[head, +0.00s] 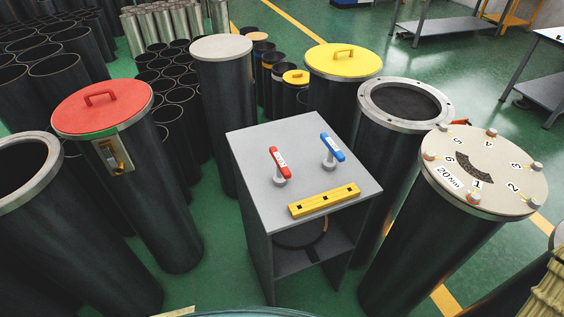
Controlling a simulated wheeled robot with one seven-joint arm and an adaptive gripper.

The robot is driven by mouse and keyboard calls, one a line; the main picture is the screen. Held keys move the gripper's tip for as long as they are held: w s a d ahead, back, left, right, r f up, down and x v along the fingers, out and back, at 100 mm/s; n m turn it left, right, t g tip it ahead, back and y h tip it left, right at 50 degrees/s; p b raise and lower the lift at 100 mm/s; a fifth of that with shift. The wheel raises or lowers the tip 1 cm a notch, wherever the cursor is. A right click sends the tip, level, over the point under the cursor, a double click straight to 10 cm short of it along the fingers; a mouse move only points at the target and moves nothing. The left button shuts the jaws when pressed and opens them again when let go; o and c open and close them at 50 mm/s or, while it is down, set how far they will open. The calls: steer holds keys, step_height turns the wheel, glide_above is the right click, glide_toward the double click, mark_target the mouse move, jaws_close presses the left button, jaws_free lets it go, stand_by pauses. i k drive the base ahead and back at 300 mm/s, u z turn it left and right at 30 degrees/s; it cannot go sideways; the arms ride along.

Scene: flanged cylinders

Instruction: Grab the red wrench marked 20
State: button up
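A red wrench (275,158) stands on the grey top of a small cabinet (255,150) in the middle of the head view. Its handle leans up from a round grey head, and a white label on it is too small to read. A blue wrench (332,148) with a similar white label stands to its right on the same top. My gripper is not in view, and nothing touches the red wrench.
A yellow bar (324,200) lies in front of the wrenches. Tall black cylinders surround the cabinet: one red-lidded (103,106), one yellow-lidded (343,60), one open-flanged (405,103), and one with a numbered, bolted lid (483,170). Green floor shows between them.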

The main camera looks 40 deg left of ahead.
mark_target(283, 173)
steer(key=u, duration=1.2)
